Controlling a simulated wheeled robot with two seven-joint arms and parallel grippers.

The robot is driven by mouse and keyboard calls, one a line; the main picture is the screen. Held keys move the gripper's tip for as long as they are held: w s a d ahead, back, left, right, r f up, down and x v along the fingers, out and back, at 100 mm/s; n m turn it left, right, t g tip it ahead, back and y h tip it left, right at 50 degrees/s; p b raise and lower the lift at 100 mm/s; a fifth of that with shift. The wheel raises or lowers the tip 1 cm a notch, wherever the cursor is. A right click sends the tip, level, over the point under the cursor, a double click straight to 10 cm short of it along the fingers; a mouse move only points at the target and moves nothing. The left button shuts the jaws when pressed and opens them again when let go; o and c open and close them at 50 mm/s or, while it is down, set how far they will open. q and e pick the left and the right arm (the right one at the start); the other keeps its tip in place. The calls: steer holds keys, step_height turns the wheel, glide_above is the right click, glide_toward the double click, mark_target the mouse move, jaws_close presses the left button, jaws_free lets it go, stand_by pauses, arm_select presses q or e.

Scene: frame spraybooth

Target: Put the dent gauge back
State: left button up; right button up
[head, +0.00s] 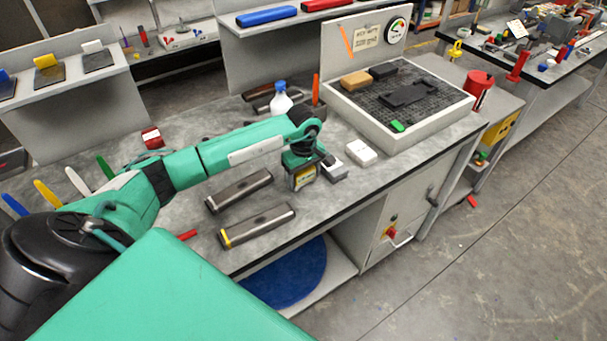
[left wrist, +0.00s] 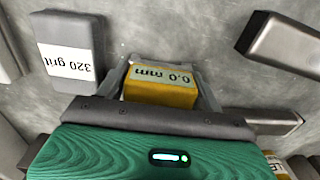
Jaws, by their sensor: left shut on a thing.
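The dent gauge (head: 302,182) is a small yellow block with a pale display, near the middle of the grey bench. In the left wrist view its display reads 0.0 mm, and the gauge (left wrist: 160,92) sits between the two fingers. My left gripper (head: 303,168) points down and is shut on the gauge. I cannot tell whether the gauge touches the bench top. My right gripper is not in view.
A grey block (left wrist: 70,50) labelled 320 grit lies close beside the gauge. A white block (head: 361,152) lies right of it. Two dark bars (head: 257,225) (head: 239,190) lie left. A walled grey tray (head: 455,112) stands behind. A white bottle (head: 281,100) stands farther back.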

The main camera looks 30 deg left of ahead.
arm_select(q)
steer(key=shift+f, duration=0.15)
steer(key=o, duration=1.2)
steer(key=shift+c, duration=0.2)
